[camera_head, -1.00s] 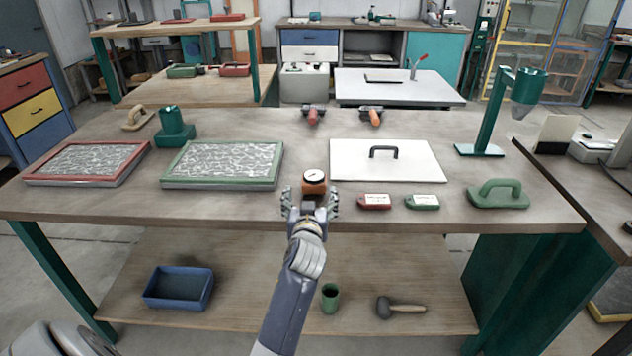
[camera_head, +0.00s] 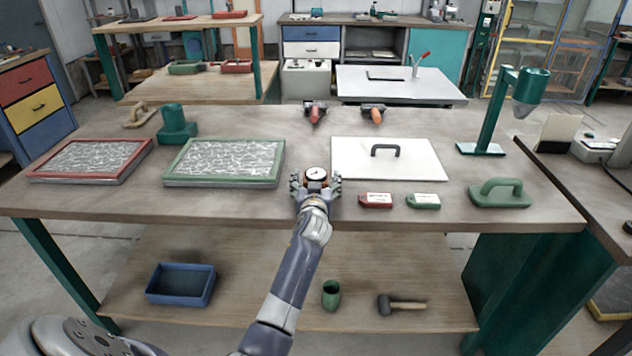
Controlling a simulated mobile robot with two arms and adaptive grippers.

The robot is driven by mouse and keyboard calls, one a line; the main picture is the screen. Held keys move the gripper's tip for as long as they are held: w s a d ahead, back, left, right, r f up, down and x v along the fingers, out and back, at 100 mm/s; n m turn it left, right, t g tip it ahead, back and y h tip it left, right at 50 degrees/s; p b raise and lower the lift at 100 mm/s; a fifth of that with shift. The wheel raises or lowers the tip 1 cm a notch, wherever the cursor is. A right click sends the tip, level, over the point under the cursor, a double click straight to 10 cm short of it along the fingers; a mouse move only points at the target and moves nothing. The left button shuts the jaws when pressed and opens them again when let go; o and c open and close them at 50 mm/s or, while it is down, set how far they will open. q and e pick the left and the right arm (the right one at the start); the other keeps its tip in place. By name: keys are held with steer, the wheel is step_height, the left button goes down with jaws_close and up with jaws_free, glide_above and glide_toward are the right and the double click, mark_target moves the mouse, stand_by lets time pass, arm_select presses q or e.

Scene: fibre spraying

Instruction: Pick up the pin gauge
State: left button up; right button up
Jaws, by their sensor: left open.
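The pin gauge (camera_head: 316,174), a small round white dial with a dark rim on an orange body, is on the workbench (camera_head: 250,205) near its front edge. My left gripper (camera_head: 316,182) is open, with one finger on each side of the gauge. The gripper hides most of the orange body, so I cannot tell whether the fingers touch it. My right gripper is not in view.
A red-framed panel (camera_head: 90,176) and a green-framed panel (camera_head: 225,183) lie to the left. A white board with a black handle (camera_head: 385,151), a red block (camera_head: 376,204), a green block (camera_head: 423,205) and a green float (camera_head: 499,194) are to the right. Bare bench lies behind the gauge.

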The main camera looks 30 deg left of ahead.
arm_select(q)
steer(key=c, duration=1.3)
steer(key=shift+r, duration=0.15)
